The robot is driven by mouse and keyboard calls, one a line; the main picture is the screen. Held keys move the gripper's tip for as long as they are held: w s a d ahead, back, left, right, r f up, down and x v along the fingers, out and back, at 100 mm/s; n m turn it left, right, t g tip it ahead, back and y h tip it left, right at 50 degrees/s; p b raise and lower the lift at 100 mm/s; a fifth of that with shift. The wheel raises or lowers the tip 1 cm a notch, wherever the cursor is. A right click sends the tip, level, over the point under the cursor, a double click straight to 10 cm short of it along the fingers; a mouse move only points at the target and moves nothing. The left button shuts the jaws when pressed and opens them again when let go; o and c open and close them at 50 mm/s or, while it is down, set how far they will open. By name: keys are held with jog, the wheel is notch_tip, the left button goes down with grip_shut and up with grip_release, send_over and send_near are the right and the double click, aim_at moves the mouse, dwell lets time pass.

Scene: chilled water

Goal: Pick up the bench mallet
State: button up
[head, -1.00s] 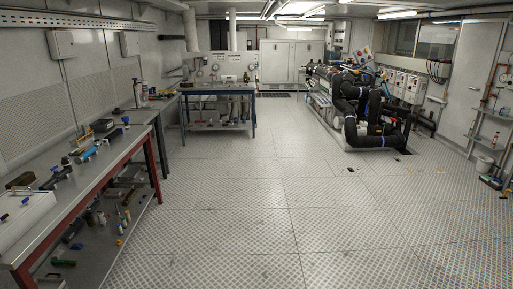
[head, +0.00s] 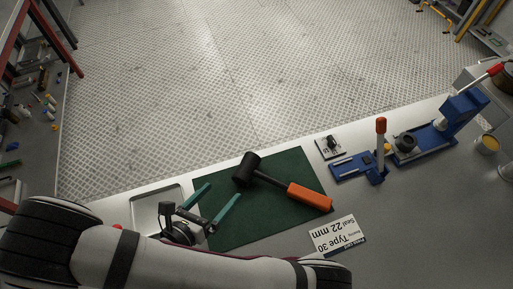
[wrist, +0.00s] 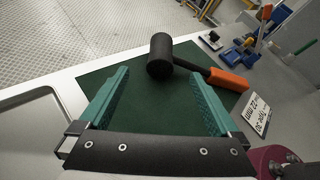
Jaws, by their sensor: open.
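The bench mallet has a black head (head: 247,169) and an orange handle (head: 310,197). It lies on a dark green mat (head: 240,228) on the grey bench, its handle pointing right and toward me. In the wrist view the mallet head (wrist: 160,55) lies beyond the fingertips, and the orange grip (wrist: 229,79) is to the right. My gripper (head: 216,198) is open and empty, left of the mallet and apart from it. Its two teal fingers also show in the wrist view (wrist: 158,78), over the mat.
A metal tray (head: 143,191) sits left of the mat. A printed card (head: 338,236) lies at the mat's right. Blue fixtures (head: 358,167) with a red-topped lever stand at the right, near a small plate (head: 328,147). The bench's far edge borders open floor.

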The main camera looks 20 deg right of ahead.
aim_at(246, 165)
jog(key=x, duration=1.4)
jog(key=shift+d+r, duration=0.1)
jog(key=shift+r, duration=0.1)
grip_shut()
